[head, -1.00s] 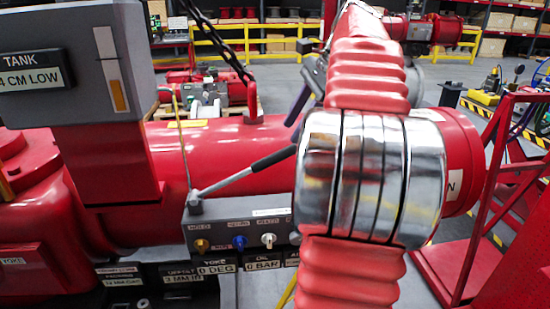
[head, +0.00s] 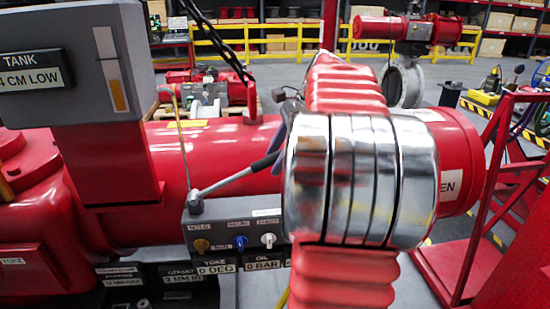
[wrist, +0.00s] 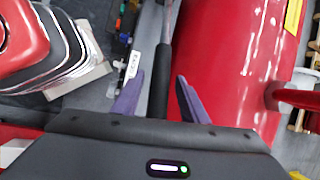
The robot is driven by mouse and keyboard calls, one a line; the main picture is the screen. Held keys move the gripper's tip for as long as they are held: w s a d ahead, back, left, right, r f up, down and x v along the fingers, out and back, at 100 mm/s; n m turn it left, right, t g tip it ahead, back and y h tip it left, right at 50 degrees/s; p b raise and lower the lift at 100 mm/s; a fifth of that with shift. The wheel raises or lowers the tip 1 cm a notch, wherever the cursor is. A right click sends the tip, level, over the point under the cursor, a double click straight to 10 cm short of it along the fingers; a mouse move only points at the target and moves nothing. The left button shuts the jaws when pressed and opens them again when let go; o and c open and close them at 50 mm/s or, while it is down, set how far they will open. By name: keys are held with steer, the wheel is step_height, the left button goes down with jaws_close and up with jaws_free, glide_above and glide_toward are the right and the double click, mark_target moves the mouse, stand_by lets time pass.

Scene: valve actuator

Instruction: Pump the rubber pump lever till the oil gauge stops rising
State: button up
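The pump lever (head: 235,178) is a grey rod with a black rubber grip, slanting up to the right from the control block (head: 192,236). In the wrist view the black grip (wrist: 159,90) lies between the two purple fingers of my gripper (wrist: 158,98). The fingers are open, with a gap on each side of the grip. In the head view my silver and red arm hides most of the gripper and the lever's end; one purple finger shows beside the grip. The oil gauge (head: 262,265) reads 0 BAR.
A large red cylinder (head: 170,150) lies behind the lever. The block carries yellow, blue and white knobs. The yoke display (head: 216,268) reads 0 DEG. The tank display (head: 33,79) reads 4 CM LOW. A red frame (head: 470,230) stands at right.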

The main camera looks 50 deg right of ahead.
steer(key=shift+c, duration=0.5)
jaws_close()
